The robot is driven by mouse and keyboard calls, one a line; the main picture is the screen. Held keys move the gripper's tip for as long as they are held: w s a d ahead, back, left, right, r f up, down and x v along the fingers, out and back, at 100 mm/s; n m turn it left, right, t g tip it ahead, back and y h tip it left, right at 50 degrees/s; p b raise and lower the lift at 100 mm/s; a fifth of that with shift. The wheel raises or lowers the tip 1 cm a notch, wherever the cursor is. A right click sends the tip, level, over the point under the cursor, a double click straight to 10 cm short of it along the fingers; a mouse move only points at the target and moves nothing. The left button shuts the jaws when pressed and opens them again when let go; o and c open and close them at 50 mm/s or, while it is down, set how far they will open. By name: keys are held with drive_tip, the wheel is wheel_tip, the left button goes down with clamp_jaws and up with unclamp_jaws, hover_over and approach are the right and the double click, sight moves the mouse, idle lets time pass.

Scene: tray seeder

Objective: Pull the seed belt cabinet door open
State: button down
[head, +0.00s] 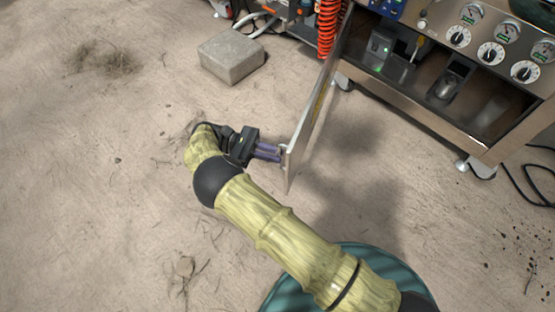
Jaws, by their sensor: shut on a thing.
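The cabinet door (317,112) is a thin metal panel. It stands swung wide open from the left side of the cabinet (430,82), its free edge toward me. My gripper (280,153) is at the door's free edge, on its outer left side, shut on the door handle (285,156). The fingers hide most of the handle. The cabinet's inside is exposed, with a small dark device with a green light (379,47) and a metal cylinder (446,88) in it.
A grey concrete block (231,57) lies on the sandy ground left of the door. Dials (490,54) line the panel above the opening. A caster (482,171) stands under the right corner, and black cables (535,185) lie at far right. The ground at left is mostly clear.

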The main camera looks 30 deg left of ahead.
drive_tip(key=shift+w+r, duration=0.1)
drive_tip(key=shift+w, duration=0.5)
drive_tip(key=c, duration=1.5)
unclamp_jaws()
drive_tip(key=shift+w, duration=0.1)
drive_tip(key=shift+d, duration=0.1)
wheel_tip(320, 180, up, 10)
drive_tip(key=p, duration=0.6)
drive_tip(key=shift+s+a+t, duration=0.25)
drive_tip(key=shift+s+t, duration=0.05)
drive_tip(key=shift+s, duration=0.15)
